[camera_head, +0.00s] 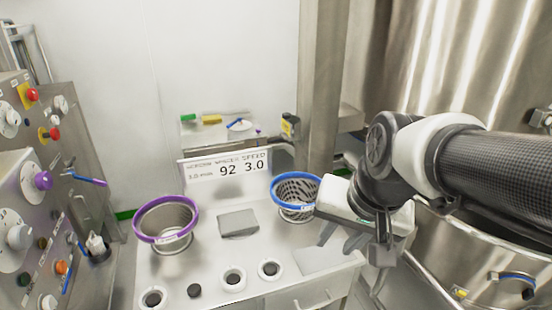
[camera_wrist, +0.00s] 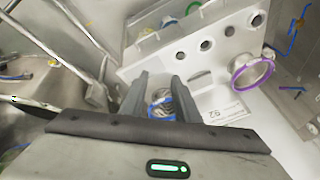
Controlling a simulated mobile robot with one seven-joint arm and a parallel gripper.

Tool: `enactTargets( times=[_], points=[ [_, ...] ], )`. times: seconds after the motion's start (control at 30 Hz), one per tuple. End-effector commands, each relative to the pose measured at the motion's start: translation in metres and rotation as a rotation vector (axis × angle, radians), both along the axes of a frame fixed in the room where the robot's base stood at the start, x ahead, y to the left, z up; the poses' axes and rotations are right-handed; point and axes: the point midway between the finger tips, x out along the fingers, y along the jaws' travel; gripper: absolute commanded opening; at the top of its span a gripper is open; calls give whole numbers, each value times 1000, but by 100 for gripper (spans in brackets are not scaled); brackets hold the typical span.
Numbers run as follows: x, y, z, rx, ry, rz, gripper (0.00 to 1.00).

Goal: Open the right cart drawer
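The steel cart (camera_head: 215,270) stands in the middle of the head view. The right cart drawer front (camera_head: 305,297) shows below the cart top's front edge, cut by the lower picture border; it looks flush with the cart. My gripper (camera_head: 345,238) hangs above the cart's right side, beside the blue-rimmed basket. In the wrist view my gripper (camera_wrist: 162,85) has its two fingers apart with nothing between them. The blue-rimmed basket (camera_wrist: 160,104) shows beyond the gap. The cart (camera_wrist: 225,45) also shows there; I cannot clearly make out the drawer handle.
A purple-rimmed basket (camera_head: 166,218), a blue-rimmed basket (camera_head: 297,190) and a grey block (camera_head: 238,222) are on the cart top. A sign (camera_head: 227,168) stands behind. A control panel (camera_head: 30,220) is left; a large steel vessel (camera_head: 480,245) is close on the right.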

Motion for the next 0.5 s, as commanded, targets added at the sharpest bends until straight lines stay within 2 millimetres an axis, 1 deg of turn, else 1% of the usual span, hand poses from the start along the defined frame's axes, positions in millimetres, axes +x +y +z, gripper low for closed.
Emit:
enactTargets(
  times=[0.03,0.07,0.1,0.17,0.2,0.3,0.4,0.5],
  points=[
    [15,-1,-45,52,54,-95,29],
    [25,-1,-62,82,77,-159,29],
    [36,-3,-84,119,108,-249,29],
    [52,-7,-118,161,151,-380,29],
    [62,-10,-140,182,175,-465,29],
    [80,-18,-189,217,223,-653,29],
    [91,-26,-223,230,249,-788,29],
    [96,-31,-241,235,261,-870,29]
  ],
)
